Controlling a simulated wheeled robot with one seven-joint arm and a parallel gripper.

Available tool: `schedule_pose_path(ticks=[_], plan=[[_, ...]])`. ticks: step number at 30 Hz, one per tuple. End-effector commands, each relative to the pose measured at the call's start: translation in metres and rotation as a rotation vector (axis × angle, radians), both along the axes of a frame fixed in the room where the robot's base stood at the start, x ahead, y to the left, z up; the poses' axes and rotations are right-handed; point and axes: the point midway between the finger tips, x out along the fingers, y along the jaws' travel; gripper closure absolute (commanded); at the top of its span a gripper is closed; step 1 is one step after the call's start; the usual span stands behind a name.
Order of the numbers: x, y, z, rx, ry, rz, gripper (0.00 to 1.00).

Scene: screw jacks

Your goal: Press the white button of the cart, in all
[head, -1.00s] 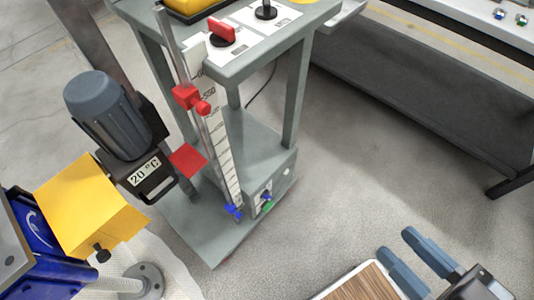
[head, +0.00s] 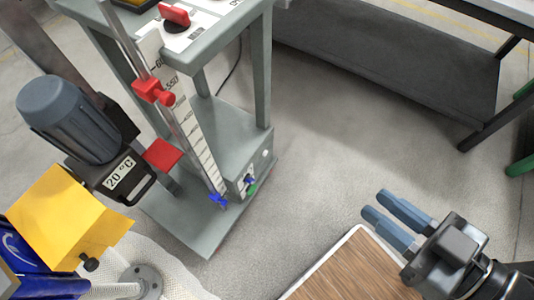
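The grey-green cart (head: 262,80) stands left of centre, with a grey box on its lower shelf. A small round white spot, which looks like the white button (head: 264,153), is on the box's right-hand face. A green knob (head: 251,189) and a blue knob (head: 249,180) sit lower on that face, to its left. My gripper (head: 374,204) is at the lower right, its two blue-grey fingers apart with a gap between them. It appears empty and is well to the right of the cart, touching nothing.
A wooden-topped board (head: 350,270) lies below my gripper. A scale post with a red clamp (head: 153,91) rises at the cart's front. A grey motor (head: 68,115) and a yellow block (head: 65,215) are at left. Bare floor (head: 320,140) lies between cart and gripper.

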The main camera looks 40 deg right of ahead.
Motion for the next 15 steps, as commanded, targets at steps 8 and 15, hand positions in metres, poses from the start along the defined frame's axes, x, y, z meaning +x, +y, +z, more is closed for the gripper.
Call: schedule_pose_path(ticks=[8,15], plan=[[0.0,0.0,0.0,0.0,0.0,0.0,1.0],[0.0,0.0,0.0,0.0,0.0,0.0,1.0]])
